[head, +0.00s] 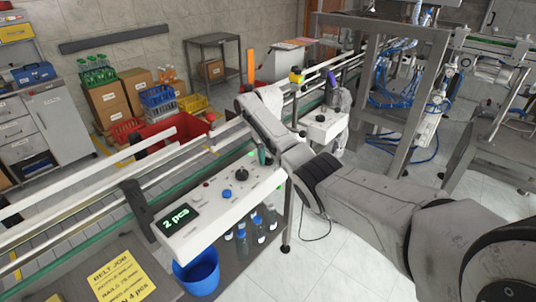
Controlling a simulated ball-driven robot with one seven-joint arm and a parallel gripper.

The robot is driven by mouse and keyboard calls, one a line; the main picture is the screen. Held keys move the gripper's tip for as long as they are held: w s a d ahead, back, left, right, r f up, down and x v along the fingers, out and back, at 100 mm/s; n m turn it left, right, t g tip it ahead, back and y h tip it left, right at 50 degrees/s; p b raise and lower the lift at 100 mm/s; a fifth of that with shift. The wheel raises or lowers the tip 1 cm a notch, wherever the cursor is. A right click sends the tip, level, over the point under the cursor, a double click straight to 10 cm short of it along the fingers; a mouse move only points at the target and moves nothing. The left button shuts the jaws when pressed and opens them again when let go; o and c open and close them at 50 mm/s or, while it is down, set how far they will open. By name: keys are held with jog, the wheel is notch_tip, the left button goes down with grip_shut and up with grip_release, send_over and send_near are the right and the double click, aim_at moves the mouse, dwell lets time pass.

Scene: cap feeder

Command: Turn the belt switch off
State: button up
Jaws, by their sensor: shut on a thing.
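The white control panel (186,222) runs along the front of the conveyor, with a lit display (175,219) reading "2 pcs". On it are a black knob (241,174), a blue button (227,194) and a red button (205,185). No label shows which control is the belt switch. My arm comes in from the right and bends over the panel's far end. What looks like my gripper (264,157) is small and dark there, partly covered by my arm, just right of the black knob. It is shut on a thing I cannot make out.
The conveyor (75,222) runs from lower left to the back. A yellow job note (122,281) lies at the front left. A blue bucket (198,274) and several bottles (259,229) stand below the panel. A metal frame (375,45) stands at the back right.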

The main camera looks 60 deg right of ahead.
aim_at(268, 157)
jog(key=n, duration=0.4)
jog(key=shift+p, duration=0.4)
jog(key=shift+w+n, duration=0.1)
jog(key=shift+n, duration=2.1)
jog(key=o, duration=1)
jog(key=shift+a, duration=0.1)
jog(key=shift+o, duration=0.2)
jog(key=shift+r, duration=0.1)
notch_tip(268, 157, up, 11)
jog(key=b, duration=0.1)
jog(key=shift+f, duration=0.2)
